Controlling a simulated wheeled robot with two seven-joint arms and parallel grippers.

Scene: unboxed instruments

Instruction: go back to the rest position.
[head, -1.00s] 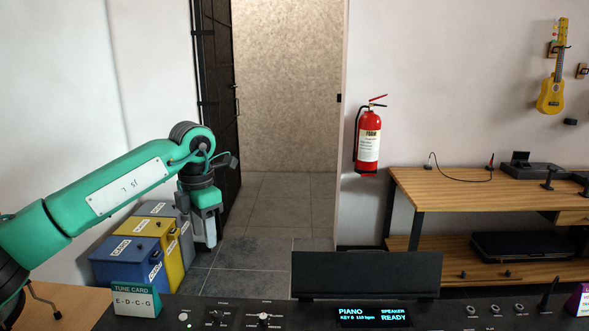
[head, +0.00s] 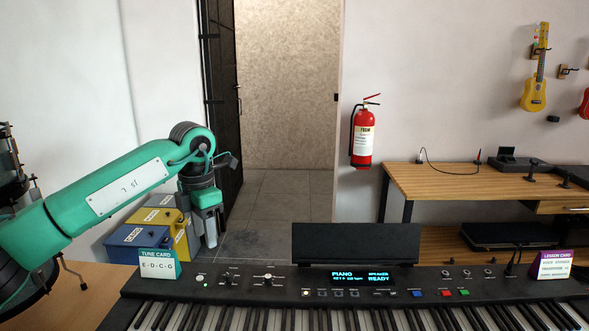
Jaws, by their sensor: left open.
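My left arm comes in from the left, bent at the elbow with its forearm hanging down. My left gripper (head: 211,238) points downward at the arm's end, open and empty, in front of the coloured bins and beyond the keyboard's far edge. It touches nothing that I can see. My right gripper is not in view. The piano keyboard (head: 300,281) spans the bottom of the view, with its display lit and reading "PIANO".
A tune card (head: 160,263) and a lesson card (head: 554,264) stand on the keyboard. Blue and yellow bins (head: 130,245) stand on the floor at left. The doorway floor is clear.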

